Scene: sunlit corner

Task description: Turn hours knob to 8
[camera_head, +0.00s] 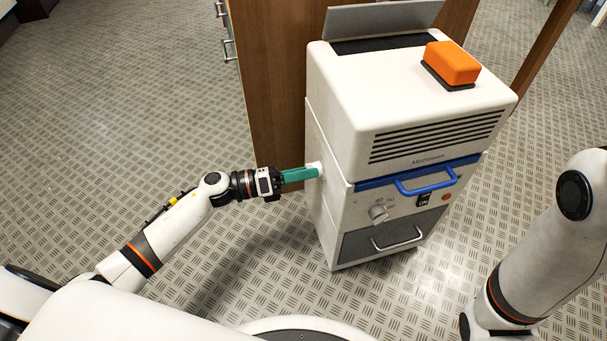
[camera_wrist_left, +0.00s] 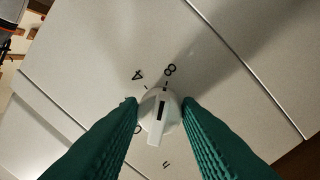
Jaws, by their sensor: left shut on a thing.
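The white hours knob (camera_wrist_left: 153,125) sits on the pale side panel of the machine (camera_head: 400,100). In the head view the knob (camera_head: 317,169) shows as a small white stub on the left side. My left gripper (camera_head: 300,174) reaches it from the left. In the left wrist view its green fingers (camera_wrist_left: 159,104) are shut on the knob from both sides. The knob's black mark points up and slightly right, about toward the printed 8 (camera_wrist_left: 170,70). A 4 (camera_wrist_left: 138,75) stands left of the 8; other markings are partly hidden. My right gripper is out of view.
The machine's front has another knob (camera_head: 378,213), a blue handle (camera_head: 425,184), a dark lower door (camera_head: 365,243) and an ON switch (camera_head: 424,201). An orange block (camera_head: 452,62) is on top. A wooden cabinet (camera_head: 270,90) stands behind. The left floor is clear.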

